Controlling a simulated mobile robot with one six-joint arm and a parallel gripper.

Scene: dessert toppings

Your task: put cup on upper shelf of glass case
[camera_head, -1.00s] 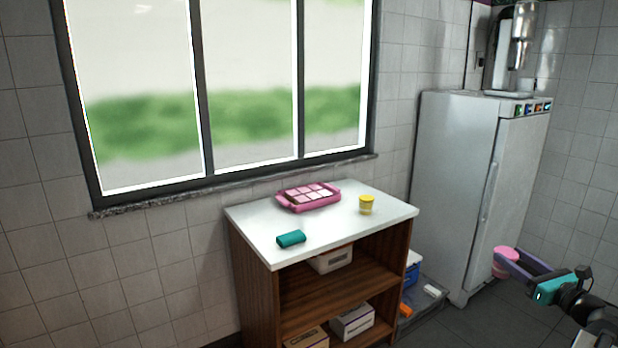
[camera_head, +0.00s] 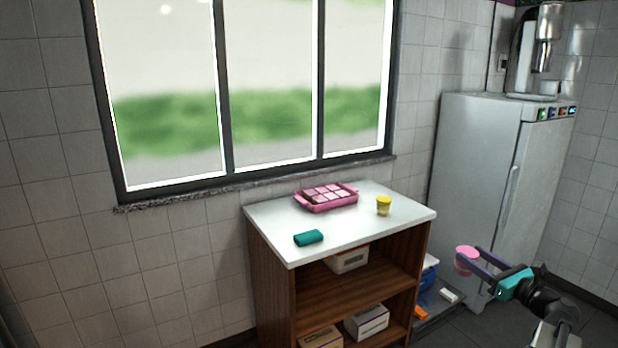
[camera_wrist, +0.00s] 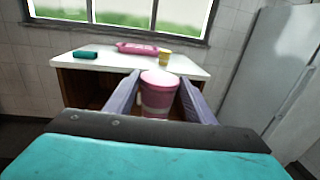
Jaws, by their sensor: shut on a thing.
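My gripper (camera_head: 482,262) is shut on a pink cup (camera_head: 466,258) at the lower right of the head view, in front of the fridge. In the wrist view the cup (camera_wrist: 158,92) is upright between the two purple-grey fingers of my gripper (camera_wrist: 158,98). A yellow cup (camera_head: 383,206) stands on the white counter top; it also shows in the wrist view (camera_wrist: 165,57). No glass case can be made out in either view.
A wooden shelf unit with a white top (camera_head: 350,232) stands under the window. It bears a pink tray (camera_head: 326,198) and a teal item (camera_head: 308,238); boxes (camera_head: 367,321) sit on its shelves. A tall white fridge (camera_head: 475,170) stands to its right, with bins between.

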